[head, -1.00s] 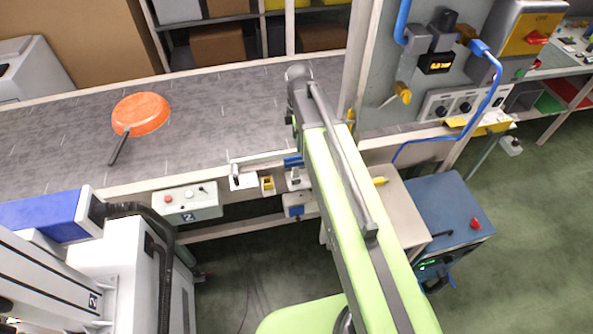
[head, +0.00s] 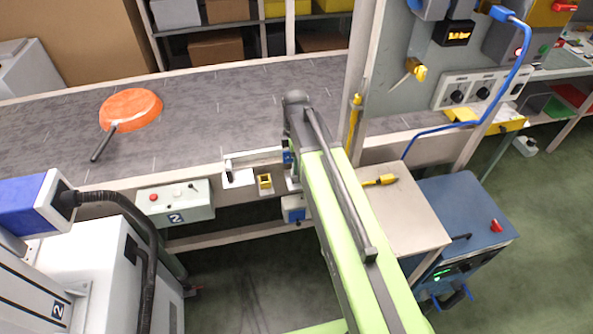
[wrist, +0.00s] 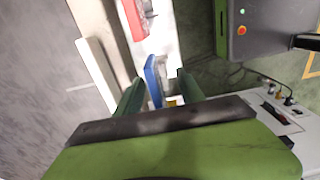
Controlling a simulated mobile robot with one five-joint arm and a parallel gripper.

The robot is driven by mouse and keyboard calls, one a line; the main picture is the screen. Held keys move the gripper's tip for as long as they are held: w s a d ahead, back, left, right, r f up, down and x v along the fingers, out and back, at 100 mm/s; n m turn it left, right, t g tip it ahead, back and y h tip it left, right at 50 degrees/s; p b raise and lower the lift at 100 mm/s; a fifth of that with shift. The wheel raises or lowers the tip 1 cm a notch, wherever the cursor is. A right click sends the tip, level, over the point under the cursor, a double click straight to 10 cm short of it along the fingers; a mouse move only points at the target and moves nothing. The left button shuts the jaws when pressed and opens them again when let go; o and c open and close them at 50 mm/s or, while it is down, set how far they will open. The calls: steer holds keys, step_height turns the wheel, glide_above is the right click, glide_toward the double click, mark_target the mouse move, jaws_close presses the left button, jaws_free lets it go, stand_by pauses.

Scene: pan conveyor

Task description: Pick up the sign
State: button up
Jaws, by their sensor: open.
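A thin blue plate (wrist: 152,82), which looks like the sign, stands edge-on between the fingers of my gripper (wrist: 159,77) in the wrist view. The fingers are dark green, apart, and empty-looking; I cannot tell if either touches the plate. In the head view a small blue patch (head: 288,157) shows at the conveyor's front edge beside my arm, apparently the same plate. My fingers are mostly hidden behind my arm there. The face of the plate is not readable.
An orange pan (head: 131,108) lies on the grey conveyor (head: 200,120). A white holder (head: 239,178) and yellow block (head: 265,181) sit by its front rail. A control box (head: 175,203) hangs below. A blue cabinet (head: 462,215) and post (head: 360,70) stand right.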

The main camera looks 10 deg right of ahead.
steer(key=shift+f, duration=0.9)
steer(key=shift+r, duration=0.2)
steer(key=shift+c, duration=0.4)
jaws_close()
steer(key=shift+r, duration=0.1)
